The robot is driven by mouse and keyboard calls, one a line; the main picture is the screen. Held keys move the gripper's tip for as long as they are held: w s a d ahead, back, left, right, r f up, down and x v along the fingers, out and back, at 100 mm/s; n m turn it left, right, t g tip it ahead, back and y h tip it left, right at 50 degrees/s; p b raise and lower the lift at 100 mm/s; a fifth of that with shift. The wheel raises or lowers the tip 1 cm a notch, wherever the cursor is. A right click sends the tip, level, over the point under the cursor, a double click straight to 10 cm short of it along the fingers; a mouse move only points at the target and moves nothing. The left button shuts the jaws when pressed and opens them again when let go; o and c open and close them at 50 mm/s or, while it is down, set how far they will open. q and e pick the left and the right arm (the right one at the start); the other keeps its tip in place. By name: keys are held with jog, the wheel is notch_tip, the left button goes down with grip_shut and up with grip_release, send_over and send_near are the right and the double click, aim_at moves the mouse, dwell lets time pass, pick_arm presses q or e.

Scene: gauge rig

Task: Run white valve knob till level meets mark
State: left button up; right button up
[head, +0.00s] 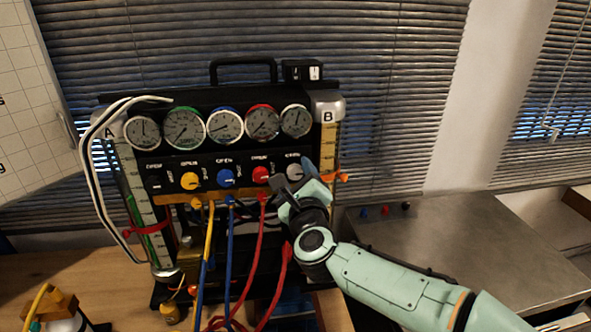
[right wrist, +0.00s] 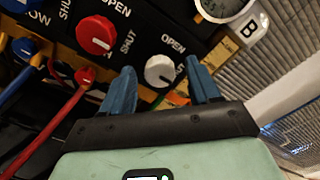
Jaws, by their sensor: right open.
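The white valve knob (head: 294,172) sits at the right end of the row of knobs on the black gauge panel. In the right wrist view the white knob (right wrist: 160,71) shows between my open right gripper's (right wrist: 160,66) two blue fingers, with a gap on each side; contact is not visible. My right gripper (head: 299,181) is in front of the panel's right end. Tube B (head: 329,150) has a yellow column and an orange marker (head: 343,178). Tube A (head: 140,190) shows green, with a red marker (head: 150,228). The exact liquid levels are hard to read. My left gripper is out of view.
Red (head: 261,175), blue (head: 225,178) and yellow (head: 189,180) knobs line the panel to the left, below several dials. Coloured hoses (head: 228,260) hang in front. A grey metal table (head: 470,240) stands right, with small coloured items on it.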

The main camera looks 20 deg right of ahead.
jog(key=shift+w+d, duration=0.2)
jog(key=shift+w, duration=0.5)
jog(key=c, duration=1)
jog(key=n, duration=0.5)
jog(key=shift+p, duration=0.3)
jog(key=shift+c, duration=0.2)
jog(key=o, duration=1)
jog(key=shift+o, duration=0.2)
jog(key=shift+s, duration=0.15)
